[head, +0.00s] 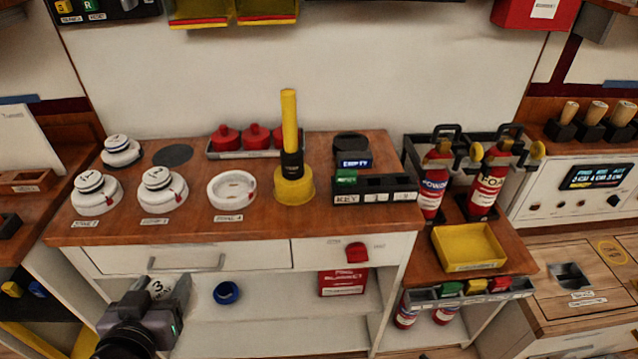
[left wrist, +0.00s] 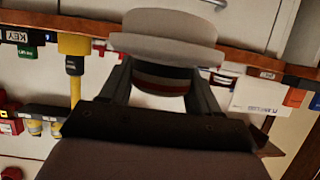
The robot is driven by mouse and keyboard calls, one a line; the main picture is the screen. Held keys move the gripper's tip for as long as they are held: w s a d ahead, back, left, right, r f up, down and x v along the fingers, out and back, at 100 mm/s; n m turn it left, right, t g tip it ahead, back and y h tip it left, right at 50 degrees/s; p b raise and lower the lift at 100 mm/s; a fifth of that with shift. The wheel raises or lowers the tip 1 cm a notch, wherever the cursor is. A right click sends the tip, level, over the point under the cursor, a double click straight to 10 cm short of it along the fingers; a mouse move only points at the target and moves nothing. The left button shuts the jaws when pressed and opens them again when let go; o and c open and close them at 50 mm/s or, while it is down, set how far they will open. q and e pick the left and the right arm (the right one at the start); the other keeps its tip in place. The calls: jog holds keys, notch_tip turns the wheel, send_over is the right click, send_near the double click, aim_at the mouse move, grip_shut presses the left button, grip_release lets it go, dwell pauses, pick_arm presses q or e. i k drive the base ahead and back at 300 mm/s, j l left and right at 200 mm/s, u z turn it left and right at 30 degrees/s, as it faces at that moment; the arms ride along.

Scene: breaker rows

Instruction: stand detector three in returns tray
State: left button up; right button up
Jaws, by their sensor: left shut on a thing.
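My left gripper (head: 158,302) is low at the front left, in front of the counter's drawer. It is shut on a pale round detector (head: 166,287) marked 3, which is partly hidden by the gripper. In the left wrist view the detector (left wrist: 165,38) shows as a wide pale disc with a darker, red-banded part between the fingers. A yellow open tray (head: 470,262), likely the returns tray, lies empty on the lower wooden surface at the right; its label is too small to read. The gripper is far left of it. My right gripper is not in view.
White detectors (head: 160,192) stand at the counter's left, beside an open white base (head: 232,188). A tall yellow-handled tool (head: 290,140) stands mid-counter. A key rack (head: 375,190) and two red extinguishers (head: 435,185) stand between there and the tray. A blue ring (head: 227,293) lies on the shelf below.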

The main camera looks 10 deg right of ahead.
aim_at(456, 251)
jog(key=l, duration=0.65)
jog(key=i+l, duration=0.1)
jog(key=l, duration=0.55)
jog(key=l+z, duration=0.1)
jog(key=l, duration=0.6)
jog(key=i+l, duration=0.15)
jog(key=l, duration=0.5)
jog(key=i+l, duration=0.1)
jog(key=l, duration=0.55)
jog(key=k+z, duration=0.05)
